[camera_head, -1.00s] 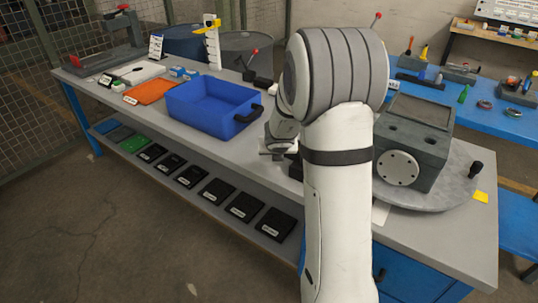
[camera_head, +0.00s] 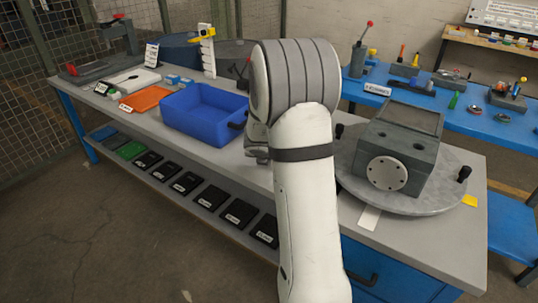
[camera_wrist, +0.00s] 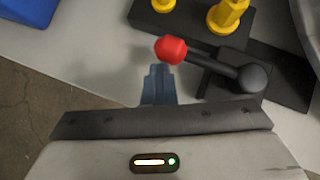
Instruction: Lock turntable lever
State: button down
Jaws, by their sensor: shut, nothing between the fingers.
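The turntable (camera_head: 440,194) is a round grey disc at the right end of the grey bench, with a dark grey box (camera_head: 405,155) on it. Black knobs stand at its right rim (camera_head: 464,174) and its left rim. In the wrist view a lever with a red ball knob (camera_wrist: 171,50), a dark arm and a black hub (camera_wrist: 251,77) lies on a dark base. I cannot tell whether this lever belongs to the turntable. My gripper (camera_wrist: 158,72) is shut and empty, its tips close to the red knob; contact cannot be told. My arm hides the gripper in the head view.
Yellow pieces (camera_wrist: 229,15) stand on a black plate beyond the lever. A blue bin (camera_head: 203,114) is left of my arm, with an orange tray (camera_head: 146,99) further left. A blue bench (camera_head: 435,113) with tools stands behind.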

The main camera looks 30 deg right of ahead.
jog(key=s+a+r+p, duration=0.3)
jog(key=s+a+r, duration=0.3)
jog(key=a+r, duration=0.2)
jog(key=shift+s+r, duration=0.25)
jog(key=shift+s, duration=0.1)
